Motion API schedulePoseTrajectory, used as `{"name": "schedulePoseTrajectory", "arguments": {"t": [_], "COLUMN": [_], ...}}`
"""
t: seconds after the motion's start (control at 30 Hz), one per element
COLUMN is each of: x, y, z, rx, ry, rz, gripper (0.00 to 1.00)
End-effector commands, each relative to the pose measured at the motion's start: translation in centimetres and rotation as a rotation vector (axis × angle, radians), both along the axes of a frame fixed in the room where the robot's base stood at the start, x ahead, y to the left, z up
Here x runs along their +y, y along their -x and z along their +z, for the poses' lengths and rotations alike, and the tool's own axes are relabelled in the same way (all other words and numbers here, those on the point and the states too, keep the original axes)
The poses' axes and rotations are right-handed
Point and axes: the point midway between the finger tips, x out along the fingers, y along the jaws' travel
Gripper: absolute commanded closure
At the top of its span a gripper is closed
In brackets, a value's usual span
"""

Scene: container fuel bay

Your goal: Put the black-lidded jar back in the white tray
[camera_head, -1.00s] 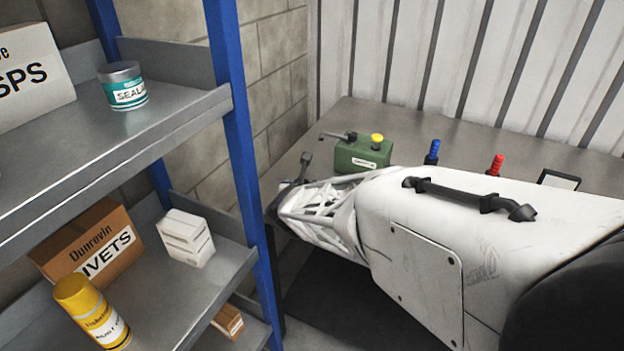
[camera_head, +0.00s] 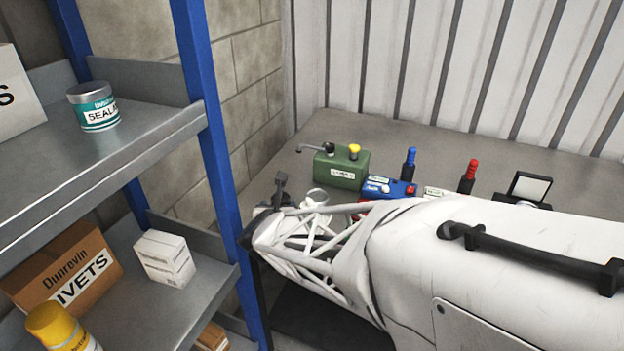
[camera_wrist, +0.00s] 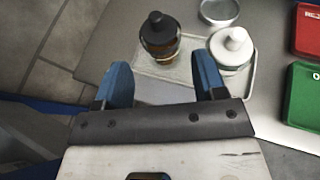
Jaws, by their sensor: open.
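The black-lidded jar (camera_wrist: 160,38), dark amber with a black top, stands at the left part of the pale tray (camera_wrist: 149,92) in the wrist view. I cannot tell if its base is fully inside the rim. A white-lidded jar (camera_wrist: 231,50) stands to its right over the tray. My gripper (camera_wrist: 162,80) is open, with its two blue fingers spread on the near side of the black-lidded jar. Nothing shows between the fingertips. In the head view my white arm hides most of the tray area.
A round metal dish (camera_wrist: 219,10) lies behind the white-lidded jar. Red (camera_wrist: 308,32) and green (camera_wrist: 303,97) cases lie at right. A green can (camera_head: 340,166), blue case (camera_head: 388,189) and blue and red bottles stand on the bench. A shelf rack (camera_head: 205,130) stands left.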

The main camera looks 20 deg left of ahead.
Motion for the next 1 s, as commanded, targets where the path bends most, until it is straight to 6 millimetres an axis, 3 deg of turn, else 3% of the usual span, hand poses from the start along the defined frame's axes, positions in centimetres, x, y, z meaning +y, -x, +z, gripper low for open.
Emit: {"name": "schedulePoseTrajectory", "arguments": {"t": [0.37,1.0], "x": [-1.4,-1.5], "y": [3.4,3.7], "z": [1.5,1.6], "rx": [0.000,0.000], "ry": [-0.001,-0.001], "rz": [0.000,0.000], "gripper": [0.36,0.36]}}
